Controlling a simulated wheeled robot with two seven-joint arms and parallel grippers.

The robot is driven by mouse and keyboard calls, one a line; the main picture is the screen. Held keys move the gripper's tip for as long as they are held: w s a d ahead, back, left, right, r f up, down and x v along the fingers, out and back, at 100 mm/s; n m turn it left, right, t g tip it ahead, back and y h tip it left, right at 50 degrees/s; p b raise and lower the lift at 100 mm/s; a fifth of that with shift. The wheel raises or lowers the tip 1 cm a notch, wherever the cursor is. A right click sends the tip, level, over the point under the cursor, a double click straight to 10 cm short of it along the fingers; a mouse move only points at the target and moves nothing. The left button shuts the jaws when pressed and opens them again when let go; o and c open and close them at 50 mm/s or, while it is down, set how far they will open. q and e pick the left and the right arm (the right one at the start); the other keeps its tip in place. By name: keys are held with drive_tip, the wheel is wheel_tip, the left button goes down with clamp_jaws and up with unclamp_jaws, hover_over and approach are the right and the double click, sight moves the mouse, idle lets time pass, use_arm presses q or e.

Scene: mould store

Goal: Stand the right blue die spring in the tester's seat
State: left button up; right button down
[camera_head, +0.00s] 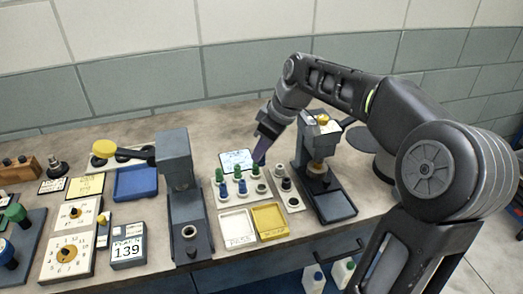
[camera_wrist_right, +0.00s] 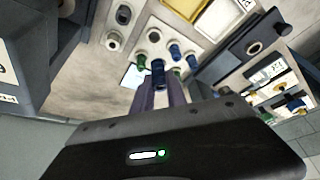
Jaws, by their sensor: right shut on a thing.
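My right gripper (camera_head: 261,153) is shut on a blue die spring (camera_wrist_right: 158,72), held between its purple fingers in the right wrist view. It is over the back of the spring rack (camera_head: 247,198). The rack holds several green springs (camera_head: 219,174) and two blue ones (camera_head: 241,187); the front row's right place (camera_head: 261,188) looks empty. A dark press-like tester (camera_head: 175,160) stands left of the rack, with a round seat (camera_head: 189,232) on its base that looks empty. The held spring is apart from this seat. My left gripper is not in view.
A white tray (camera_head: 237,228) and a yellow tray (camera_head: 269,221) lie in front of the rack. A second press (camera_head: 322,165) stands to the right, close to my arm. A lever with a yellow knob (camera_head: 104,148), a blue tray (camera_head: 136,182) and a 139 display (camera_head: 127,251) are left.

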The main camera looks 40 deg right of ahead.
idle(0.3)
drive_tip(key=shift+r+p, duration=1.1)
drive_tip(key=shift+r, duration=0.4)
